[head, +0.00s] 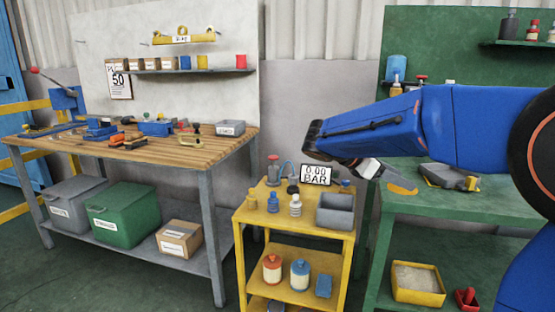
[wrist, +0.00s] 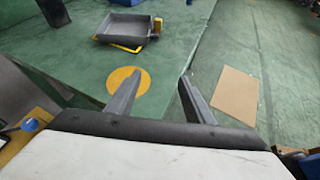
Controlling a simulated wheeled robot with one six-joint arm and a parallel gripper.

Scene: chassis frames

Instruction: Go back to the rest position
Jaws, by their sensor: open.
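My gripper (wrist: 160,76) is open in the wrist view, with its two grey fingers apart and nothing between them. It is above the green table (wrist: 75,60), near the table's edge. In the head view my blue arm reaches in from the right and bends down at its far end. The gripper's pale body (head: 368,168) shows there beneath the arm's end, over the left part of the green table (head: 470,205).
A grey tray (wrist: 123,28) stands on the green table, beyond a flat yellow disc (wrist: 120,80). A yellow cart (head: 290,221) with bottles, a grey bin (head: 335,212) and a pressure display (head: 316,174) stands left of the gripper. A wooden workbench (head: 150,153) is farther left.

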